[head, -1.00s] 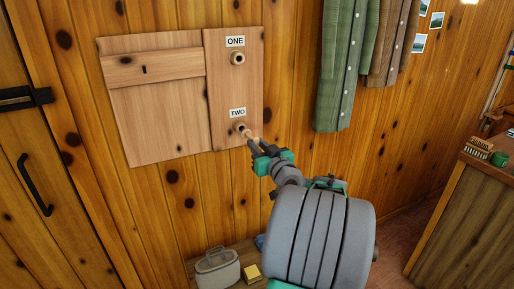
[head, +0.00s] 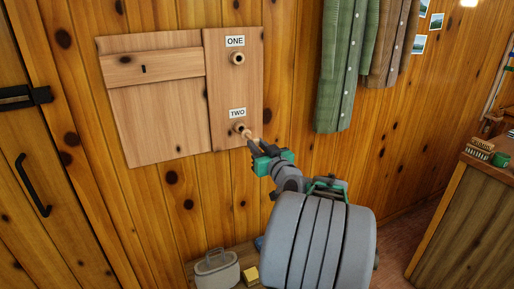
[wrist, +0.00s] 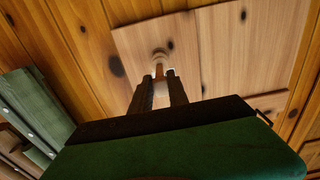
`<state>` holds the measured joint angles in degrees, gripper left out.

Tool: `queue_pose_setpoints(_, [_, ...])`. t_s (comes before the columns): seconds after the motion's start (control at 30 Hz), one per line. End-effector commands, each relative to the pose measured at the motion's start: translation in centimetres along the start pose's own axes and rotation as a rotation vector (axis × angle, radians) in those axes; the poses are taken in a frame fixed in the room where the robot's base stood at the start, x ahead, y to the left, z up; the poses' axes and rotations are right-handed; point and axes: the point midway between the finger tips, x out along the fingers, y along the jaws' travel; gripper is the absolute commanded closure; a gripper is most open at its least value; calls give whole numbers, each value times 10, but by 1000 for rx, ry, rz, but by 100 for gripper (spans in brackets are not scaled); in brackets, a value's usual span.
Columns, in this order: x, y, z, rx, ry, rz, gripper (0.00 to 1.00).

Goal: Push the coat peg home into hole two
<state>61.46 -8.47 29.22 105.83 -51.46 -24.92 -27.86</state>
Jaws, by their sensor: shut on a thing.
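The light wooden coat peg (head: 247,134) is between the fingers of my gripper (head: 257,147), which is shut on it. The peg points at hole two (head: 239,128), a ringed hole below the TWO label (head: 237,113) on the wall board (head: 222,85). In the wrist view the peg (wrist: 161,72) runs from my gripper (wrist: 161,92) to the ring at the board. Its tip is at the hole; how deep it sits I cannot tell. Hole one (head: 238,58), under the ONE label, also has a ring.
A green shirt (head: 343,65) and a brown garment (head: 391,40) hang to the right of the board. A grey bag (head: 217,270) and a yellow block (head: 251,275) are low down below. A wooden counter (head: 465,215) stands at the right.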

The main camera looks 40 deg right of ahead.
Motion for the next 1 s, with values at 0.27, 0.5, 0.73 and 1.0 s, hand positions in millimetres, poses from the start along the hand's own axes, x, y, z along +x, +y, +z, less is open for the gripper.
queue_pose_setpoints(0.27, [2, 0, 0, 0, 1, -1, 100])
queue_pose_setpoints(0.5, [8, 0, 0, 1, 1, -2, 100])
queue_pose_setpoints(0.73, [14, 0, 0, 0, 0, 0, 100])
queue_pose_setpoints(1.0, [21, 0, 0, 0, 1, -1, 100])
